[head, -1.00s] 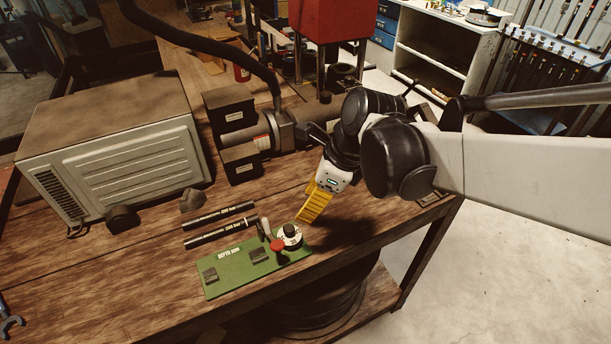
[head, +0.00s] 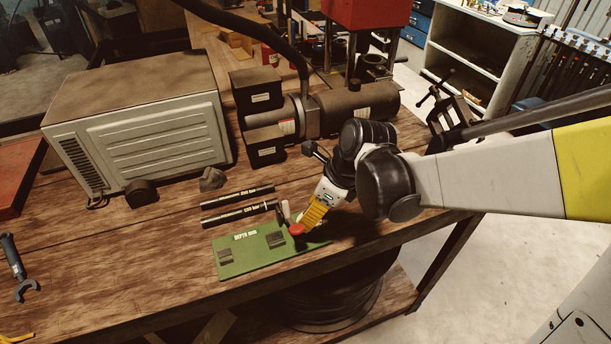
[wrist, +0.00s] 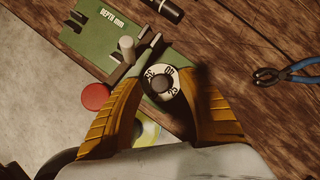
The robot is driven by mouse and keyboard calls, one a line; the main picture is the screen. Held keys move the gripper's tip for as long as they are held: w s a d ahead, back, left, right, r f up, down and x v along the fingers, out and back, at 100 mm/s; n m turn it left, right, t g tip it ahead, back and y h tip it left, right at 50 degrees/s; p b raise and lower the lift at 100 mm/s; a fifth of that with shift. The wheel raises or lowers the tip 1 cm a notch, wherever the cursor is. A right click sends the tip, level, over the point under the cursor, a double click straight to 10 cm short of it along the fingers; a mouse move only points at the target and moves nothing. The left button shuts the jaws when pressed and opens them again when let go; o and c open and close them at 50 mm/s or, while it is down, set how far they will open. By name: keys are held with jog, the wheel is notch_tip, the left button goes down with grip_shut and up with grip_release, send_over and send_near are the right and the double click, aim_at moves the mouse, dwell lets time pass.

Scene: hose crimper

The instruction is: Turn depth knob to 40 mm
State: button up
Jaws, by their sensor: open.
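The depth knob (wrist: 161,84) shows in the wrist view as a white numbered dial with a dark centre, at the right end of the green "DEPTH mm" board (wrist: 100,35). My gripper (wrist: 168,92) is open, with one yellow finger on each side of the dial. I cannot tell whether the fingers touch it. The dial's set value is not clear to read. In the head view my gripper (head: 312,220) is over the right end of the green board (head: 250,262) and mostly hides the dial.
A red button (wrist: 96,97) and a pale upright peg (wrist: 127,44) stand close beside the left finger. Two black hoses (head: 238,203) lie behind the board. Blue-handled pliers (wrist: 285,76) lie right in the wrist view. A wrench (head: 20,270) lies far left.

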grip_shut()
jog(key=shift+n, duration=0.3)
jog(key=n, duration=0.2)
jog(key=n+g, duration=0.1)
jog(key=n, duration=0.1)
jog(key=shift+g+y, duration=0.3)
jog(key=shift+y, duration=0.1)
jog(key=n+g, duration=0.1)
jog(key=n, duration=0.3)
jog(key=shift+w+n+g, duration=0.15)
jog(key=shift+n+g, duration=0.25)
jog(key=n, duration=0.2)
jog(key=n+g+h, duration=0.1)
jog(key=n, duration=0.1)
jog(key=shift+g, duration=0.3)
jog(key=shift+n+g+h, duration=0.5)
jog(key=shift+n+h, duration=0.2)
jog(key=shift+n, duration=1.4)
